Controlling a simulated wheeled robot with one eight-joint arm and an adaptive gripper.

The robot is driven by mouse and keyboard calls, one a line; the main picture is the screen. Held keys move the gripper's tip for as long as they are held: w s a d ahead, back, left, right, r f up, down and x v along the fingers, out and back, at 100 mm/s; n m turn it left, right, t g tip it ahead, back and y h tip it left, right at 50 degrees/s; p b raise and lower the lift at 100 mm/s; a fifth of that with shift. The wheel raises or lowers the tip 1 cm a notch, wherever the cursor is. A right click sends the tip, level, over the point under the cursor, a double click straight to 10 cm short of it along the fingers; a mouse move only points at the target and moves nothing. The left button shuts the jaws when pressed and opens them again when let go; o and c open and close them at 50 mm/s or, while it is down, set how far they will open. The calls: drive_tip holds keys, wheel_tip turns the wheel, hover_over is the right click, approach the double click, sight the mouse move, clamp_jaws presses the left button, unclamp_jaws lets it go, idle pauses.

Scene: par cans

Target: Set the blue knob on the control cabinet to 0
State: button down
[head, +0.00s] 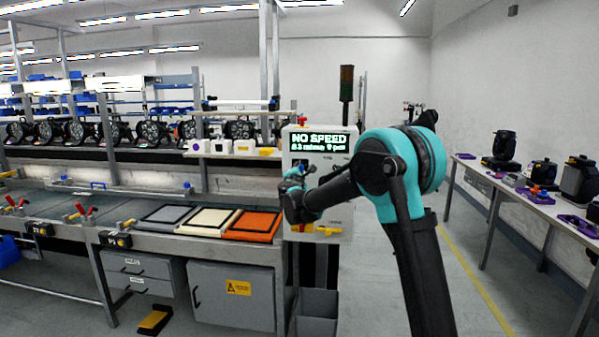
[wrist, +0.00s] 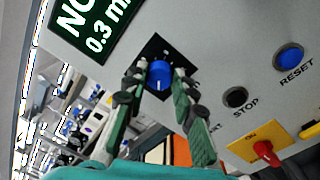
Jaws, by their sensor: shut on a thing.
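The control cabinet (head: 330,165) is a light grey panel box on a post, with a green-lit display (head: 319,142) reading "NO SPEED". In the wrist view the blue knob (wrist: 159,73) sits on a black square plate on the cabinet face, with a pale pointer line on its lower side. My gripper (wrist: 159,84) is at the knob, its two dark fingers with green pads on either side of it and shut on it. In the head view my gripper (head: 292,180) is in front of the cabinet, and my arm hides part of the panel. The scale marks are too small to read.
The wrist view shows a black STOP button (wrist: 236,97), a blue RESET button (wrist: 289,59) and a red switch on a yellow plate (wrist: 264,150) to the right. A workbench (head: 140,240) stands left of the cabinet; a table with lamps (head: 535,200) stands right.

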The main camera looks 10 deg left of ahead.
drive_tip(key=shift+n, duration=0.6)
drive_tip(key=c, duration=1.2)
unclamp_jaws()
drive_tip(key=shift+s, duration=0.1)
drive_tip(key=s, duration=1.2)
drive_tip(key=shift+f, duration=0.25)
